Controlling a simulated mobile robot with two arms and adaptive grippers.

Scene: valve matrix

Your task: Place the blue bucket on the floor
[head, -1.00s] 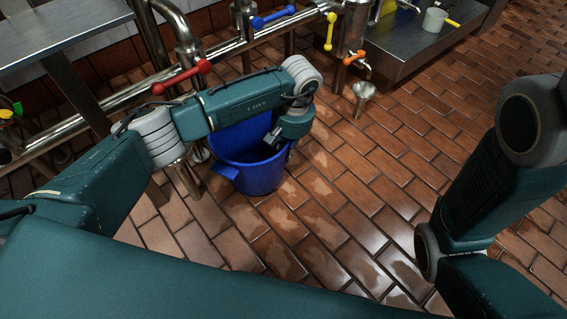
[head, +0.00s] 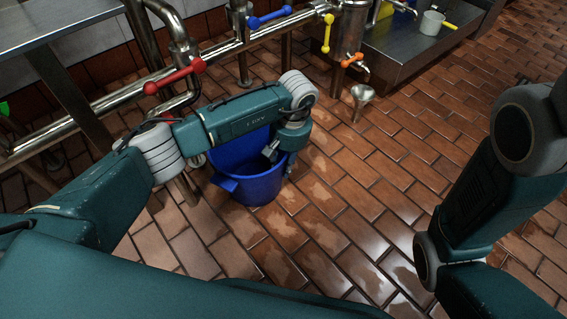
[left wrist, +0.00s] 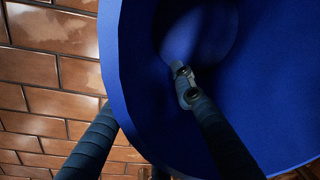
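The blue bucket (head: 255,187) is upright at the left of the head view, below my left forearm, which hides part of its rim. My left gripper (head: 280,158) straddles the bucket's near right wall. In the left wrist view, one finger is inside the bucket (left wrist: 118,60) and the other passes outside and behind the wall. The fingers converge on the wall and appear shut on it, though the outer tip is hidden. I cannot tell whether the bucket's base touches the floor (head: 320,235). My right arm is at the right of the head view; its gripper is out of frame.
Metal pipes with a red valve handle (head: 174,76) and a blue one (head: 269,17) run behind the bucket. A steel table (head: 60,38) is at upper left. The tiled floor right of the bucket is clear.

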